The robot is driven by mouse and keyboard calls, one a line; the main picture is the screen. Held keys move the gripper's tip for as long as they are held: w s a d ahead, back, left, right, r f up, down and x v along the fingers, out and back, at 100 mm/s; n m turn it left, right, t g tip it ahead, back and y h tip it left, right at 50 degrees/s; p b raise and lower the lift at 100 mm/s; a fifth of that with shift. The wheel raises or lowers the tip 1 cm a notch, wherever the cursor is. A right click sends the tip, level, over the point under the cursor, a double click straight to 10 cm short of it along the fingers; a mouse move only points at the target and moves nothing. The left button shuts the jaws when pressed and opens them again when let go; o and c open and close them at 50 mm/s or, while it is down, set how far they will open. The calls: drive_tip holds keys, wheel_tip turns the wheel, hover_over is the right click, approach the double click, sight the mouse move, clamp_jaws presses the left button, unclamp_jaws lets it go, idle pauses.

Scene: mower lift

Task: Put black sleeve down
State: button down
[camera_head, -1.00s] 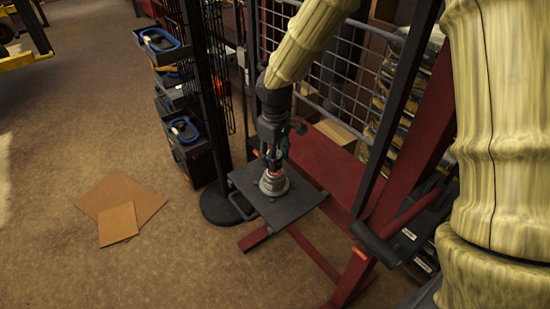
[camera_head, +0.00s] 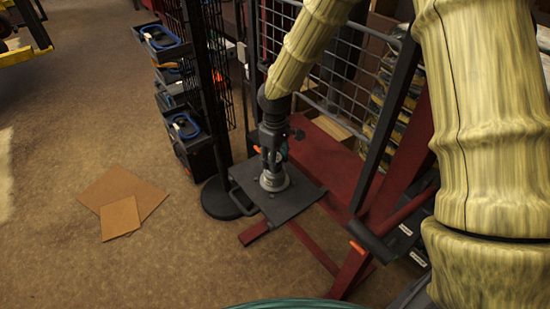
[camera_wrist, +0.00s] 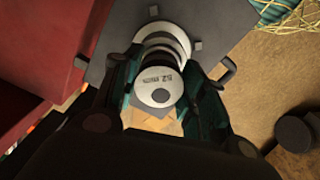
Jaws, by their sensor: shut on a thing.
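My gripper (camera_head: 272,165) points down over a dark grey square plate (camera_head: 292,207). In the wrist view its teal fingers (camera_wrist: 163,80) are shut on both sides of a stepped, round, pale grey piece (camera_wrist: 160,94). Its end face reads "52 mm" and has a dark round spot. In the head view its wide silver foot (camera_head: 274,181) appears to rest on the plate, upright. The piece looks grey rather than black; I cannot tell if it is the task's sleeve.
A red stand (camera_head: 335,160) with a wire grid (camera_head: 340,88) rises behind the plate. A black post with a round foot (camera_head: 222,205) and a rack of bins (camera_head: 190,145) stand left. Cardboard sheets (camera_head: 122,218) lie on the open floor. A green edge (camera_head: 295,304) shows at the bottom.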

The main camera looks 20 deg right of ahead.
drive_tip(key=shift+f, duration=0.15)
drive_tip(key=c, duration=0.8)
unclamp_jaws()
wheel_tip(320, 180, up, 12)
drive_tip(key=b, duration=0.3)
drive_tip(key=shift+r, duration=0.2)
